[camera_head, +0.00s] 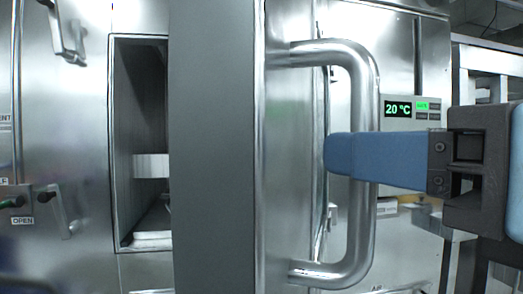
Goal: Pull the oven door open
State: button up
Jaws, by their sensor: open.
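The steel oven door (212,150) stands swung out toward me, showing its broad grey edge. The oven's dark opening (140,110) shows to its left. A vertical tubular handle (362,105) is fixed to the door's outer face. My gripper (335,154) comes in from the right at about the middle of the handle. One blue finger crosses in front of the handle bar, its tip between the bar and the door face. The other finger is hidden. The jaws are open, and I cannot tell whether the finger touches the bar.
A display reading 20 °C (397,109) is on the steel panel behind the handle. Metal framing (490,60) stands at the right. Part of the oven interior is blocked by the door.

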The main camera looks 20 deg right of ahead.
jog(key=v, duration=1.3)
jog(key=shift+s, duration=0.2)
